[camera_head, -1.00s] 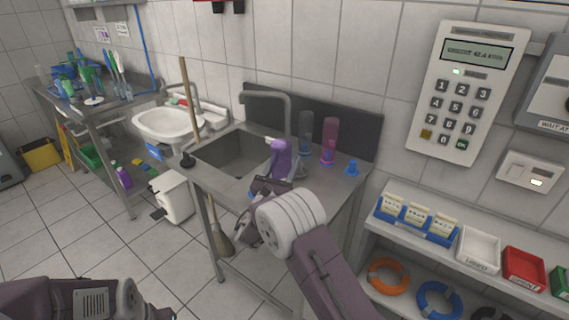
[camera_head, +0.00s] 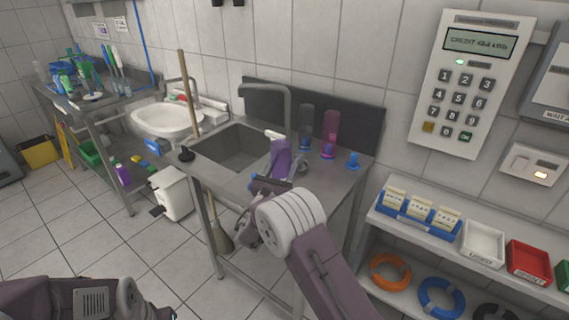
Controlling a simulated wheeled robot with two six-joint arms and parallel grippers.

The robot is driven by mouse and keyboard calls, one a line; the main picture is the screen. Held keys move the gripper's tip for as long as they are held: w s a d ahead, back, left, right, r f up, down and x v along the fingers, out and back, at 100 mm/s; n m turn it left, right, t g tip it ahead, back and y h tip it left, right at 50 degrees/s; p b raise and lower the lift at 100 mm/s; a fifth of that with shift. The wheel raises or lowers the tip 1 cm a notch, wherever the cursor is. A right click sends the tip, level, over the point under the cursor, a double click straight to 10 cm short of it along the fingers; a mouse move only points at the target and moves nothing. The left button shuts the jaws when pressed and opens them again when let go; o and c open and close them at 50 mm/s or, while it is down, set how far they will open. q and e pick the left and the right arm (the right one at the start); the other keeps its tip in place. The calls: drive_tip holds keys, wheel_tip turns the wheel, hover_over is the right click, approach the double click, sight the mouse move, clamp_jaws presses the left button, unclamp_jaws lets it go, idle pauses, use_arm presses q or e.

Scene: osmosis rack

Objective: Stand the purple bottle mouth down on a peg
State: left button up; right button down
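The purple bottle (camera_head: 280,158) is tilted above the front right of the sink counter, with a pale piece at its upper end. My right gripper (camera_head: 271,184) is at its lower end and appears shut on it; my wrist hides part of the jaws. A blue peg (camera_head: 353,161) stands bare at the counter's right. Left of it, a pink bottle (camera_head: 331,130) and a grey bottle (camera_head: 306,122) stand upright on blue bases. A small blue part shows left of my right gripper; I cannot tell what it is. My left arm's end (camera_head: 160,312) is at the bottom edge, its jaws unclear.
The sink basin (camera_head: 228,150) and its tall tap (camera_head: 290,108) are left of and behind the bottle. A shelf with trays (camera_head: 482,243) is at the right. Another purple bottle (camera_head: 122,174) is below the left bench.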

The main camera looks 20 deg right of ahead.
drive_tip(key=shift+f+b, duration=0.6)
drive_tip(key=shift+f, duration=0.05)
drive_tip(key=shift+f+b, duration=0.35)
drive_tip(key=shift+b, duration=0.05)
idle(0.6)
unclamp_jaws()
idle(0.5)
drive_tip(key=shift+s+a+f, duration=0.2)
drive_tip(key=shift+s+a, duration=0.25)
drive_tip(key=shift+s, duration=0.05)
drive_tip(key=shift+b+v, duration=1)
drive_tip(key=shift+v, duration=3.3)
